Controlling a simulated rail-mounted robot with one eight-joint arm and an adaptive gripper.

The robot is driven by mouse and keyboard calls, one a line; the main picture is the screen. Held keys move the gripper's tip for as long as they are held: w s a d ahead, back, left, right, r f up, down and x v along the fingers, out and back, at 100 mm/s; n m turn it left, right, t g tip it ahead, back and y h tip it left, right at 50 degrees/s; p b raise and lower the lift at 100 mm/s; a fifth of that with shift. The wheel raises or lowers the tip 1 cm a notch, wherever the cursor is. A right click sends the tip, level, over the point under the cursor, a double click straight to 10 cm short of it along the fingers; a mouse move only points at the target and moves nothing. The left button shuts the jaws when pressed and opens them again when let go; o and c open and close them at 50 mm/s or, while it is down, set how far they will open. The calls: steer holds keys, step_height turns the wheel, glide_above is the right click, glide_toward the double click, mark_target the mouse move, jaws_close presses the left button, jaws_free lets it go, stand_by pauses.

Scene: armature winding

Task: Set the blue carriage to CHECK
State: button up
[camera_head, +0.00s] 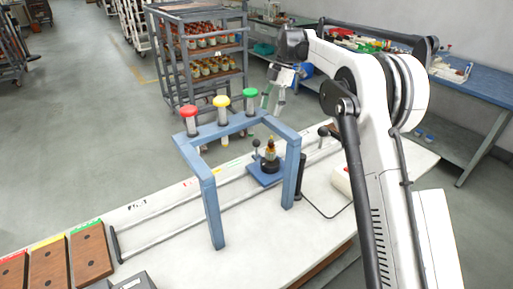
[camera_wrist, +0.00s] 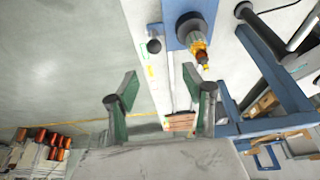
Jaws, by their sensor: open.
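The blue carriage (camera_head: 262,178) sits on two rails toward their right part, near the right side of the blue frame, with an armature (camera_head: 270,158) upright on it. A black ball-topped handle (camera_head: 256,144) stands at its far left. In the wrist view the carriage (camera_wrist: 178,12) is at the top, with the armature (camera_wrist: 197,42) and black knob (camera_wrist: 153,46). My gripper (camera_head: 273,103) is open and empty, beyond the green-capped plunger and apart from the carriage; its spread fingers (camera_wrist: 163,102) show in the wrist view. Markings along the rails are too small to read.
The blue frame (camera_head: 215,205) spans the rails, with red (camera_head: 188,111), yellow (camera_head: 221,101) and green (camera_head: 250,92) capped plungers on its far beam. Brown blocks (camera_head: 90,252) lie at the left front. Another black knob (camera_head: 323,131) stands right. A rack (camera_head: 205,60) stands behind.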

mark_target(257, 147)
steer(key=s+a+f, duration=0.1)
steer(key=f, duration=0.4)
steer(key=a+f+n, duration=0.1)
steer(key=a+f, duration=0.1)
steer(key=f, duration=0.3)
steer(key=s+a+f+n+b, duration=0.1)
steer(key=a+f, duration=0.1)
steer(key=f, duration=0.4)
steer(key=shift+s+g, duration=0.3)
steer(key=shift+g, duration=0.1)
steer(key=shift+c, duration=0.3)
jaws_close()
